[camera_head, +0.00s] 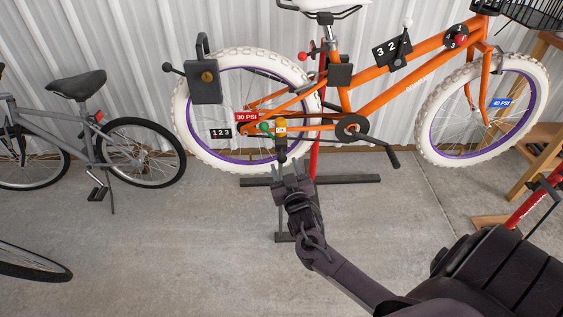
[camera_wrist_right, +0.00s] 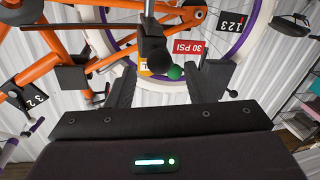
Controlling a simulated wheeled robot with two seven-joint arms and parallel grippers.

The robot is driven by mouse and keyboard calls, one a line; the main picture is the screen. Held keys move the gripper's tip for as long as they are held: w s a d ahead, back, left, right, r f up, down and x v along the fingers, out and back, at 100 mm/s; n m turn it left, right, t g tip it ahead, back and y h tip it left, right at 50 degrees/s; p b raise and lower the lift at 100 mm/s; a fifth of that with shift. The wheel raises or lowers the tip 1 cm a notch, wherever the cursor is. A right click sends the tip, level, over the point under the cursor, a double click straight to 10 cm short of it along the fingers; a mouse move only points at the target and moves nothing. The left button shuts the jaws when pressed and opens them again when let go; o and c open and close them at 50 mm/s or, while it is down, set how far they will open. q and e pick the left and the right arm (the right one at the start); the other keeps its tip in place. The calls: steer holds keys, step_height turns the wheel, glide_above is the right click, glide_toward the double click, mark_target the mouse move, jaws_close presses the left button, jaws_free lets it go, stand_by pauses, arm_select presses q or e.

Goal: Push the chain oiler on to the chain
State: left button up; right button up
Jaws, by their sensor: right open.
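The orange bike (camera_head: 385,78) is held on a stand. What looks like the chain oiler is a small yellow-topped piece (camera_head: 281,124) with a dark stem below it, near the rear wheel's lower part. Its dark block and round knob (camera_wrist_right: 157,58) seem to show in the right wrist view. The chain runs near the crank (camera_head: 352,128); contact between oiler and chain cannot be told. My right gripper (camera_head: 288,170) is open just below the stem. In the wrist view its fingers (camera_wrist_right: 168,88) stand apart on either side of the knob, with nothing gripped. My left gripper is out of view.
A green ball (camera_head: 264,127) and a red 30 PSI tag (camera_head: 246,117) sit close by the oiler. A black box with a lever (camera_head: 205,82) hangs by the rear wheel (camera_head: 185,125). The stand's dark foot (camera_head: 345,180) lies below.

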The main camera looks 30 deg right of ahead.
mark_target(284, 162)
steer(key=x, duration=0.3)
steer(key=shift+w+d, duration=0.25)
steer(key=shift+w, duration=0.1)
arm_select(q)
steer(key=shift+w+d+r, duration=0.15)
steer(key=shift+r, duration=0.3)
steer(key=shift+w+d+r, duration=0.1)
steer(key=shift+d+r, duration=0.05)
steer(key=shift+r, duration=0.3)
arm_select(e)
steer(key=shift+w+d, duration=0.1)
steer(key=shift+w, duration=0.3)
steer(key=shift+c, duration=0.5)
jaws_close()
